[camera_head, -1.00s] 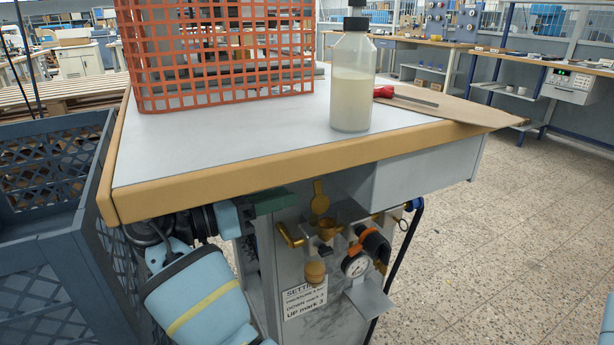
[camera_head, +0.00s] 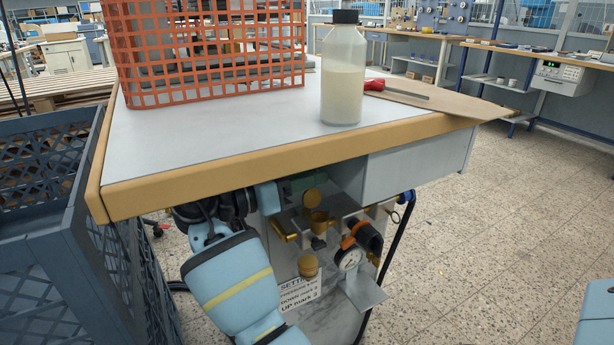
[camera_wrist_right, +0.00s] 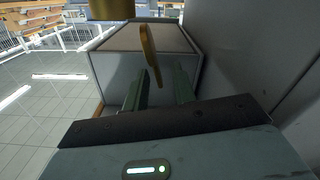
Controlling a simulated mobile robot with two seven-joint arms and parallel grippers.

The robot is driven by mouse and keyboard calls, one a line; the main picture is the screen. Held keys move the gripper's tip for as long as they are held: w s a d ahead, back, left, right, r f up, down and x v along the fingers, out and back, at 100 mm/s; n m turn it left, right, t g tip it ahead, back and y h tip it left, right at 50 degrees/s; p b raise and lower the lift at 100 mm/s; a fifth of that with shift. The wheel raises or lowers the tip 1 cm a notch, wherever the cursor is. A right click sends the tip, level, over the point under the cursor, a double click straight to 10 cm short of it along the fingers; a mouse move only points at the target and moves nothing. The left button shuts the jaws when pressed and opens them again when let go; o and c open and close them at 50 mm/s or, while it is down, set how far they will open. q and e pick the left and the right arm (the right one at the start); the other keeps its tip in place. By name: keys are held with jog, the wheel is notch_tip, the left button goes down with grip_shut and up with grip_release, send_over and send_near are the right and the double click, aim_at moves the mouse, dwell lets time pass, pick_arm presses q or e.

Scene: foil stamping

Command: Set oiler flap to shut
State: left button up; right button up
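The brass oiler flap (camera_head: 312,199) stands raised above the brass oiler cup (camera_head: 320,217) on the panel under the tabletop. In the right wrist view the flap (camera_wrist_right: 150,52) shows nearly edge-on, with part of a brass body, seemingly the cup (camera_wrist_right: 110,8), at the top edge. My right gripper (camera_head: 295,188) is just left of the flap, under the table edge. In the right wrist view its green fingers (camera_wrist_right: 158,84) are apart, with the flap's end near the gap between them. I cannot tell whether they touch. My left gripper is not in view.
The table's wooden edge (camera_head: 300,160) overhangs closely above my right gripper. A pressure gauge (camera_head: 348,259), an orange-and-black part (camera_head: 366,237) and a brass knob (camera_head: 308,265) crowd the panel. A blue crate (camera_head: 45,250) stands left. A bottle (camera_head: 343,75) and orange basket (camera_head: 215,60) are on top.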

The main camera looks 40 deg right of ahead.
jog(key=shift+c, duration=0.3)
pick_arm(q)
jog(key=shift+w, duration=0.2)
pick_arm(e)
grip_shut()
